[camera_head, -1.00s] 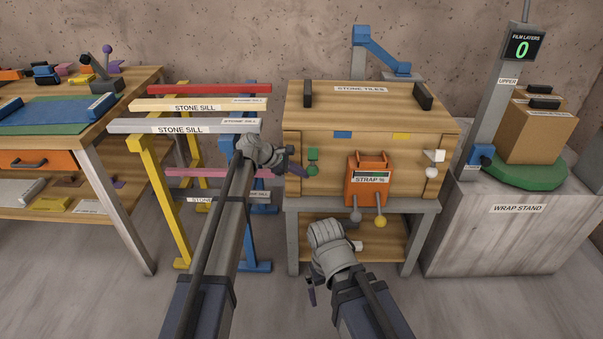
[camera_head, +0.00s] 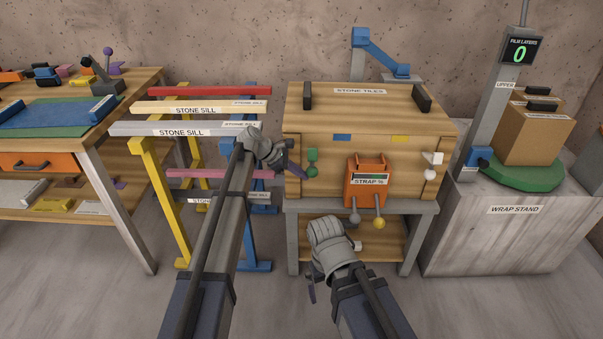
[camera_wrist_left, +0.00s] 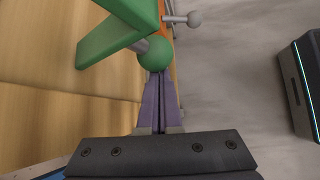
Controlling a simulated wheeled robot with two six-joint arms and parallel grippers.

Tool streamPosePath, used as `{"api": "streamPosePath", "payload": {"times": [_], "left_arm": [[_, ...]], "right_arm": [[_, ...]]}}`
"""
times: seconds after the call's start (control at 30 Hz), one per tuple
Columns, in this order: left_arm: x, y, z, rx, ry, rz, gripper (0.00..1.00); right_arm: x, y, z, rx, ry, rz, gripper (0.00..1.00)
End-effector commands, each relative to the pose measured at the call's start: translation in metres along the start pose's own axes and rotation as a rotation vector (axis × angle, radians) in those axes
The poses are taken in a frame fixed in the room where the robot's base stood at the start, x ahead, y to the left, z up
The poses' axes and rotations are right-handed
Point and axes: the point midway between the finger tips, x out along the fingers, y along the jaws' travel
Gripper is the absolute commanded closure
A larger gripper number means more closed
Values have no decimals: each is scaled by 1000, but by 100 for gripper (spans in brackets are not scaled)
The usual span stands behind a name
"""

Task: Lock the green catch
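The green catch (camera_head: 312,154) is on the front left of the wooden stone tiles crate (camera_head: 300,147), with a round green knob (camera_head: 312,172) at its lower end. In the left wrist view the green catch (camera_wrist_left: 112,35) is a bent green plate, and its knob (camera_wrist_left: 155,53) lies just beyond my fingertips. My left gripper (camera_head: 301,172) is at the left side of the knob. Its purple fingers (camera_wrist_left: 158,80) are together with nothing visible between them; whether they touch the knob I cannot tell. My right gripper (camera_head: 312,290) hangs low before the crate's stand, its fingers mostly hidden.
An orange strap box (camera_head: 368,182) with grey and yellow knobs hangs on the crate front, right of the catch. A white catch (camera_head: 433,158) is at the crate's right. Stone sills on trestles (camera_head: 185,128) stand left. The wrap stand (camera_head: 510,235) is at right.

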Motion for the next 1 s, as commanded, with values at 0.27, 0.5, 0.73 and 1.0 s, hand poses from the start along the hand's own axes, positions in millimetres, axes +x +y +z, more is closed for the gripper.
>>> {"api": "streamPosePath", "payload": {"times": [0.27, 0.5, 0.73, 1.0], "left_arm": [[-14, 3, 15, -122, -2, -135, 100], [-29, 1, 29, -149, -1, -162, 100], [-41, 7, 41, -148, -1, -160, 100], [-52, 18, 51, -147, -2, -160, 100]], "right_arm": [[-24, 2, 1, 0, 0, 0, 0], [-44, 4, 3, 0, 0, 0, 0], [-61, 6, 4, 0, 0, 0, 0], [-79, 8, 5, 0, 0, 0, 0]]}}
